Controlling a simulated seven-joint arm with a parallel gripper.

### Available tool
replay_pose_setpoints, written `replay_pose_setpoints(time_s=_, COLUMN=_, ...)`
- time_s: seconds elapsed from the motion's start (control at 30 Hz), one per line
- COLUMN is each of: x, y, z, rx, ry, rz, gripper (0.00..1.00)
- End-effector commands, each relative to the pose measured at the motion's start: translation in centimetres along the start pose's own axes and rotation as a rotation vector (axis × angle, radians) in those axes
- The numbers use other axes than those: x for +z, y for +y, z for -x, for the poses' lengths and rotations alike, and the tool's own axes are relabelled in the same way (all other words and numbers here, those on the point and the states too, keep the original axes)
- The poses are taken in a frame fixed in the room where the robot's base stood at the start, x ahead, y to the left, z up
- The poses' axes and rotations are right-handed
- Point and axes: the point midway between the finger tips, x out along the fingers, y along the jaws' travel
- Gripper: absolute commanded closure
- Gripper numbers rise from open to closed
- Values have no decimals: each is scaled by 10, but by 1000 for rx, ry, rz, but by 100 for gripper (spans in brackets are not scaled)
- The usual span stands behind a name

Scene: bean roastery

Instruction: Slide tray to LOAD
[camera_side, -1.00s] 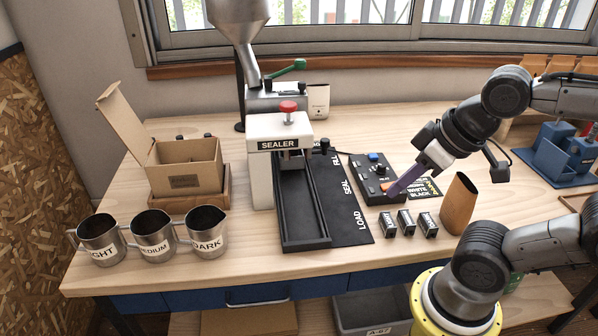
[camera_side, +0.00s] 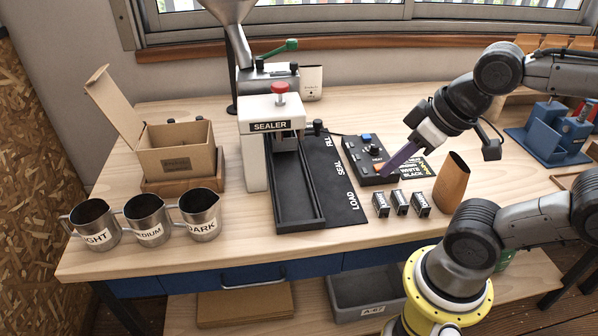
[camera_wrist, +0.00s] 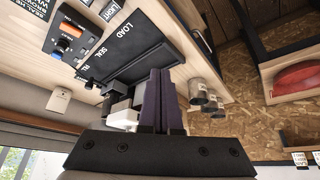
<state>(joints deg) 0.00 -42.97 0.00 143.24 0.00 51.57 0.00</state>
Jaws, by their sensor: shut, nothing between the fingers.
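A long black tray track (camera_side: 297,200) runs forward from under the white sealer (camera_side: 268,150). Its front length by LOAD looks empty. A small black knob (camera_side: 318,127) sticks out at the sealer's right side, near the FILL end; I cannot tell whether it belongs to the tray, whose body is not clearly visible. The black mat (camera_side: 341,195) beside the track reads FILL, SEAL and LOAD from back to front. My gripper (camera_side: 383,173) has its purple fingers shut and empty, over the front of the button box, right of the mat. The wrist view shows the fingers (camera_wrist: 160,72) together.
The black button box (camera_side: 370,178) has a blue button. Several small labelled blocks (camera_side: 400,203) and a brown tapered cup (camera_side: 451,180) stand near my gripper. Steel mugs (camera_side: 148,222) and an open carton (camera_side: 178,155) are at left. A hopper (camera_side: 232,20) rises behind.

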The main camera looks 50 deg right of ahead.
Motion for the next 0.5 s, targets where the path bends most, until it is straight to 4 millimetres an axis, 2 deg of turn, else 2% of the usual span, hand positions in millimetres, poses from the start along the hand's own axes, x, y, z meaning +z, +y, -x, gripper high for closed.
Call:
replay_pose_setpoints(time_s=0.17, x=0, y=0, z=0, rx=0, ry=0, rz=0, gripper=100)
replay_pose_setpoints(time_s=0.2, x=0, y=0, z=0, rx=0, ry=0, rz=0, gripper=96)
replay_pose_setpoints(time_s=0.37, x=-12, y=2, z=3, rx=6, ry=-14, rz=0, gripper=68)
replay_pose_setpoints(time_s=0.5, x=-51, y=12, z=10, rx=25, ry=-58, rz=2, gripper=42)
